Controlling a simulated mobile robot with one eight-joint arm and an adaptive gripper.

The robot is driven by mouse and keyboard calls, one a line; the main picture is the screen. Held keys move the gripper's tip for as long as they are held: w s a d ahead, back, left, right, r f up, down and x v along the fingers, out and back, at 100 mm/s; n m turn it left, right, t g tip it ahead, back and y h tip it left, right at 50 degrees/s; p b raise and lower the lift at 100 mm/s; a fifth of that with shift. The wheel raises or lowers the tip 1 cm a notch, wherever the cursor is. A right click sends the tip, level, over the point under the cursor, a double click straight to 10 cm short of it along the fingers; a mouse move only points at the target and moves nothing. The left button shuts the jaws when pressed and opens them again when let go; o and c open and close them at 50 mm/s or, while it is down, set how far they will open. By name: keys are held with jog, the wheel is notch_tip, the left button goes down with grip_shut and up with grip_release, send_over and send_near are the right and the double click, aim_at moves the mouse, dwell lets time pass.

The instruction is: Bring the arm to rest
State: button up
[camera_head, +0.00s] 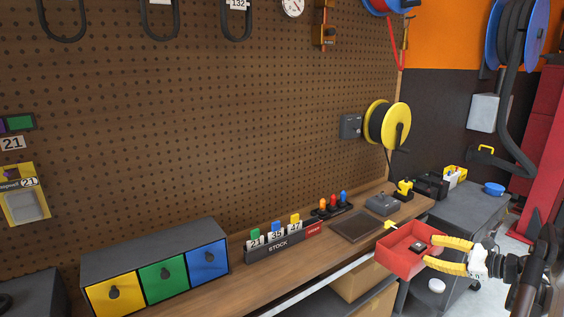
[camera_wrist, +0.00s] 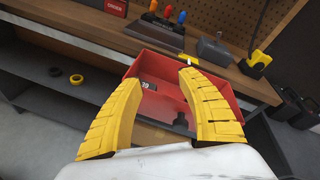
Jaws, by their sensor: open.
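My gripper (camera_head: 428,255) has two yellow ribbed fingers and is at the right in the head view, over the near edge of the bench. In the wrist view the fingers (camera_wrist: 158,82) are spread apart with nothing between their tips. A red open tray (camera_head: 396,262) lies just beyond and below the fingertips; it also shows in the wrist view (camera_wrist: 148,70). A small dark item with a label (camera_wrist: 147,85) lies inside the tray. The fingers hide part of the tray, so I cannot tell whether they touch it.
A wooden bench (camera_head: 262,282) runs along the pegboard wall. On it are a drawer box (camera_head: 155,250), a stock rack (camera_head: 278,247), a dark mat (camera_head: 357,226) and a grey box (camera_head: 382,204). A grey cart (camera_head: 470,210) stands at the right. Open floor shows beyond it.

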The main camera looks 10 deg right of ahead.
jog(key=s+a+r+n+g+h, duration=0.1)
jog(key=a+r+n+g, duration=0.3)
jog(key=a, duration=0.9)
jog(key=a+r+n+g+h, duration=0.1)
jog(key=a+r+n, duration=0.35)
jog(key=a, duration=0.75)
jog(key=s+a+f+n+h, duration=0.1)
jog(key=s+a+n+h, duration=0.1)
jog(key=s+a+n, duration=0.5)
jog(key=s+a+n+h, duration=0.3)
jog(key=s+a+n, duration=0.5)
jog(key=s, duration=0.6)
jog(key=shift+s+f+n+g, duration=0.15)
jog(key=shift+f+n+g, duration=0.25)
jog(key=shift+n, duration=0.15)
jog(key=shift+a, duration=0.1)
